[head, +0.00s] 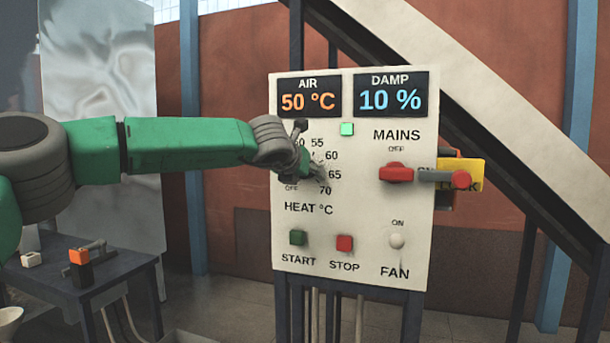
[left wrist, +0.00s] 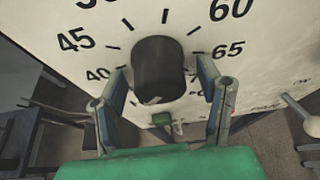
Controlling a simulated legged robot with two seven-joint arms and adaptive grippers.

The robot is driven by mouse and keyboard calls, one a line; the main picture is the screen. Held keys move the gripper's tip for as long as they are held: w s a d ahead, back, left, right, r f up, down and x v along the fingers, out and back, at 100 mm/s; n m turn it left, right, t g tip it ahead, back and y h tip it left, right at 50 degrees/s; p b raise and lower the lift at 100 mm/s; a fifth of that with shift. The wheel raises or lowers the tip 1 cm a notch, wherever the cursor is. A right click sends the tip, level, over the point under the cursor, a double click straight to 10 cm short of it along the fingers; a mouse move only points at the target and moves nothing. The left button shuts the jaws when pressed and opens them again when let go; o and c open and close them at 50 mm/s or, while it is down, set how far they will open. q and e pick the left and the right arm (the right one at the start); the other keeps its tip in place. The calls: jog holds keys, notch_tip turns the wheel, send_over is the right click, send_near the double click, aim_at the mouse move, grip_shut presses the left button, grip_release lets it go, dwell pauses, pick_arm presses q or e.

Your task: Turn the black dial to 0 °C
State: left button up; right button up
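The black dial (left wrist: 158,70) is on the white panel face (left wrist: 275,70), inside a printed scale; 45, 60 and 65 show around it in the left wrist view. A pale mark shows at the dial's lower edge. My left gripper (left wrist: 164,95) is open, with one finger on each side of the dial; I cannot tell whether either finger touches it. In the head view my left gripper (head: 310,165) covers the dial and part of the HEAT °C scale. My right gripper is not in view.
The panel has an AIR display (head: 309,97) reading 50 °C and a DAMP display (head: 390,95) reading 10 %. The red MAINS switch (head: 396,174), START button (head: 298,237), STOP button (head: 344,243) and FAN switch (head: 397,241) are nearby. A dark table (head: 110,270) stands lower left.

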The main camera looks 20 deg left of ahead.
pick_arm(q)
jog(key=shift+s+r, duration=0.2)
jog(key=shift+r, duration=0.1)
jog(key=shift+s+r, duration=0.2)
jog(key=shift+s, duration=0.1)
jog(key=v, duration=1)
jog(key=shift+s+a+f, duration=0.15)
jog(key=shift+s, duration=0.2)
